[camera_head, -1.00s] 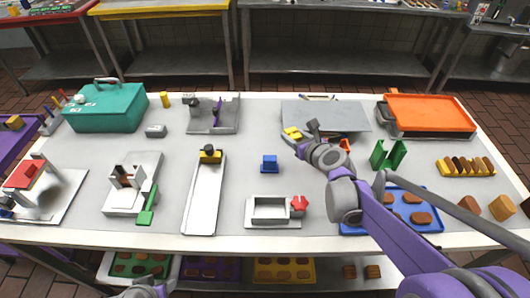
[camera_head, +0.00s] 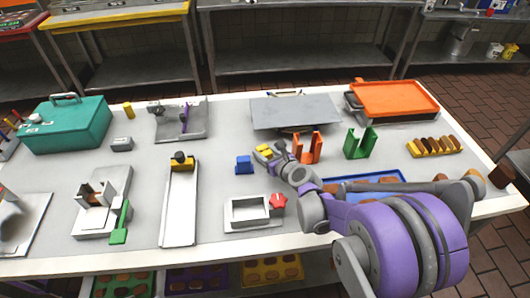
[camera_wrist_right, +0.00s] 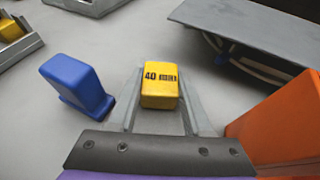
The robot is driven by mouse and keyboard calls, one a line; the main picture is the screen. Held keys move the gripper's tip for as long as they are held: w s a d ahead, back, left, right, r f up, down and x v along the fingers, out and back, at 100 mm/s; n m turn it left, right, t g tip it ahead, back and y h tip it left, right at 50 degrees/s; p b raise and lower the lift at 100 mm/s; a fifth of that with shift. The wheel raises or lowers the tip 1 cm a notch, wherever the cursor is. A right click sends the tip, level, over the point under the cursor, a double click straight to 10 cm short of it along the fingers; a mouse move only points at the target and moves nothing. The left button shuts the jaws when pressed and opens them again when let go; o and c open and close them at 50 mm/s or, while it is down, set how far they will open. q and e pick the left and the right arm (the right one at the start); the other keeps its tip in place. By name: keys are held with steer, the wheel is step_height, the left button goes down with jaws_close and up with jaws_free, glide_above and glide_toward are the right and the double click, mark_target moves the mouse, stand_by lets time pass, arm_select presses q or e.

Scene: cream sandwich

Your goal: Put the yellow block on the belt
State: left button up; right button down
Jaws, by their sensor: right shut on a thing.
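The yellow block (camera_wrist_right: 160,85) with dark markings is between the two grey fingers of my right gripper (camera_wrist_right: 158,100), which is shut on it. In the head view the yellow block (camera_head: 264,150) and my right gripper (camera_head: 272,152) are just right of a blue block. I cannot tell whether the block touches the table. The long white strip (camera_head: 180,215), which looks like the belt, lies to the left with a yellow and black piece (camera_head: 182,162) at its far end. My left gripper is not in view.
The blue block (camera_wrist_right: 75,85) stands close left of my right gripper. An orange holder (camera_head: 308,148) is close on the right, and a grey plate (camera_head: 295,110) is behind. A white frame (camera_head: 250,212) with a red knob lies in front. Bare table separates the blue block from the strip.

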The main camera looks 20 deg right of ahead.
steer(key=shift+f, duration=0.2)
steer(key=shift+c, duration=1.7)
jaws_free()
steer(key=shift+r, duration=0.1)
